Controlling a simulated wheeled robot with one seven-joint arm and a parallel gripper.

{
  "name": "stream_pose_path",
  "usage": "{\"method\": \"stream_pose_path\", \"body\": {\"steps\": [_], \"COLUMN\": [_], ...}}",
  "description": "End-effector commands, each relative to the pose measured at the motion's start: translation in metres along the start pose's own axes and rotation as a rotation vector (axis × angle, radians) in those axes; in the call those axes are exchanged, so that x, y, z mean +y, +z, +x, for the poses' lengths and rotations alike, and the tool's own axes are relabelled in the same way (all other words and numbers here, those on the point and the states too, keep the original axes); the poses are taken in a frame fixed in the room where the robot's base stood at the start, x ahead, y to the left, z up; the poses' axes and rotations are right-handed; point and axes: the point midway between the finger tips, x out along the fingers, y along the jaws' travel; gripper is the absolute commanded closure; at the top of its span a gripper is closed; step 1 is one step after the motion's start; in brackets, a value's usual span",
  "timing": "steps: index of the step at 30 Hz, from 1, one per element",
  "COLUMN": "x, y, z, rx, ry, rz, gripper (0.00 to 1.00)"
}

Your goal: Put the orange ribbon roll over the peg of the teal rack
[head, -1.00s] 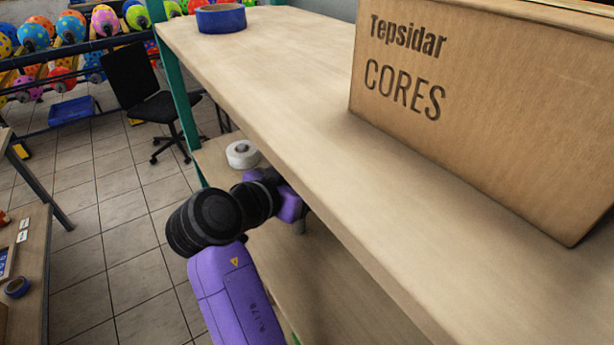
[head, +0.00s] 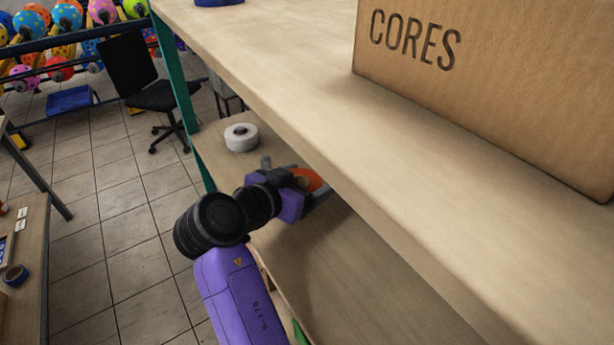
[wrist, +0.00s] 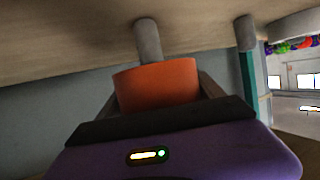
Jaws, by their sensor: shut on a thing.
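The orange ribbon roll (wrist: 157,84) sits between the fingers of my gripper (wrist: 160,92) in the wrist view, and my gripper is shut on it. In the head view, a strip of the orange roll (head: 307,179) shows at my gripper (head: 304,190), above the lower shelf and partly under the upper board. A grey peg (wrist: 147,40) meets the roll's edge in the wrist view; I cannot tell whether it is inside the roll or behind it. Another grey peg (wrist: 246,32) stands to the right. The teal rack's post (head: 178,100) rises at the shelf's far left corner.
A white roll (head: 241,137) lies on the lower shelf (head: 330,270) near the teal post. The upper board (head: 270,75) overhangs my gripper closely and carries a cardboard box (head: 490,80). A black chair (head: 140,80) stands on the tiled floor beyond.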

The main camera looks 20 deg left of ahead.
Motion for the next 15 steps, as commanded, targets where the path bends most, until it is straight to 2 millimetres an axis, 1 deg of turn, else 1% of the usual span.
{"method": "stream_pose_path", "body": {"steps": [1,15], "x": [0.0,0.0], "y": [0.004,0.028], "z": [0.002,0.012], "rx": [0.0,0.001], "ry": [0.0,0.0], "rz": [0.0,0.0], "gripper": [0.73,0.73]}}
